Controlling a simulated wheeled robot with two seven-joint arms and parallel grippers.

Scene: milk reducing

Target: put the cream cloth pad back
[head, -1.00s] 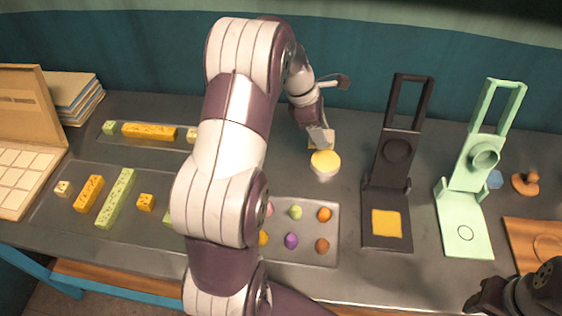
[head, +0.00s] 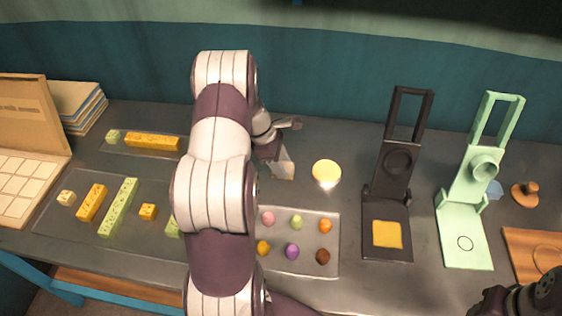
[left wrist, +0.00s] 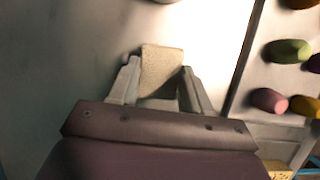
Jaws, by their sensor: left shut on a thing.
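The cream cloth pad (left wrist: 162,72) is between the fingers of my left gripper (left wrist: 158,88) in the left wrist view. The pad is too small in the head view to tell apart clearly from the fingertips. Part of my right gripper (head: 492,303) shows at the bottom right edge of the head view; its fingers are not clear.
A tray (head: 333,262) with several small coloured pieces lies in front of the gripper. A black press (head: 395,160) and a mint-green press (head: 465,215) stand to the right. Trays of yellow and green bars lie on the left, partly hidden by my left arm.

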